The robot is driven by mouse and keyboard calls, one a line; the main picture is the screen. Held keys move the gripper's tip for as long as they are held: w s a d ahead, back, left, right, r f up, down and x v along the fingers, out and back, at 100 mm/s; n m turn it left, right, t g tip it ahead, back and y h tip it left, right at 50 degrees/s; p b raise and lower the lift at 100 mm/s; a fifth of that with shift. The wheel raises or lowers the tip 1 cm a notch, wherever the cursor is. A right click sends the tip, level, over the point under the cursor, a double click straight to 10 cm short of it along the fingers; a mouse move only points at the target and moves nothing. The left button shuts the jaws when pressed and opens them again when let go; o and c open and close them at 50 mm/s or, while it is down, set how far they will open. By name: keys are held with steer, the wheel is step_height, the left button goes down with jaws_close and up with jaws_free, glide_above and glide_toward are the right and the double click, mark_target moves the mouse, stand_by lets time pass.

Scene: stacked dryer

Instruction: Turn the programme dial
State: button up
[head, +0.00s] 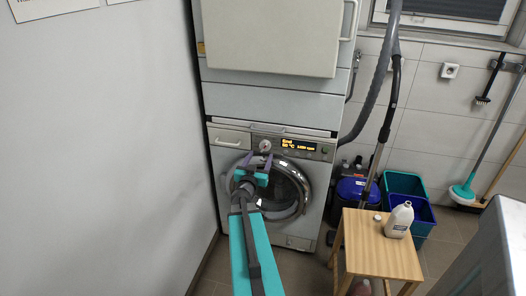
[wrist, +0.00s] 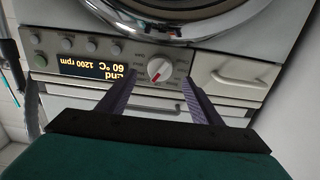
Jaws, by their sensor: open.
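The programme dial (head: 265,146) is a round pale knob on the control panel of the lower machine. In the wrist view, which is upside down, the dial (wrist: 159,70) has a red mark and printed labels around it. My gripper (head: 258,159) is in front of the panel, just below the dial in the head view. In the wrist view its two dark fingers (wrist: 157,80) are spread apart, with the dial showing between their tips. I cannot tell whether they touch it; nothing is held. The lit display (wrist: 91,70) beside the dial reads "End 60 °C 1200 rpm".
The round door (head: 290,190) is below the panel, and a drawer (head: 230,139) is left of the dial. Another appliance (head: 270,40) is stacked above. A grey wall (head: 100,150) stands close on the left. A wooden stool (head: 375,245) with a white bottle (head: 398,220) stands right.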

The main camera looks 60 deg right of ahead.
mark_target(264, 149)
steer(key=shift+x, duration=3.1)
steer(key=c, duration=1.1)
steer(key=shift+o, duration=0.2)
steer(key=shift+r+n+p, duration=0.1)
steer(key=shift+n+p, duration=0.3)
steer(key=shift+p, duration=0.65)
steer(key=n+p, duration=0.1)
steer(key=p, duration=0.2)
steer(key=shift+s+r+n, duration=0.1)
steer(key=shift+n, duration=0.3)
steer(key=n+p, duration=0.2)
steer(key=p, duration=0.1)
steer(key=shift+n, duration=0.3)
steer(key=shift+f+n+p, duration=0.2)
steer(key=shift+n+p, duration=0.1)
steer(key=shift+p, duration=0.1)
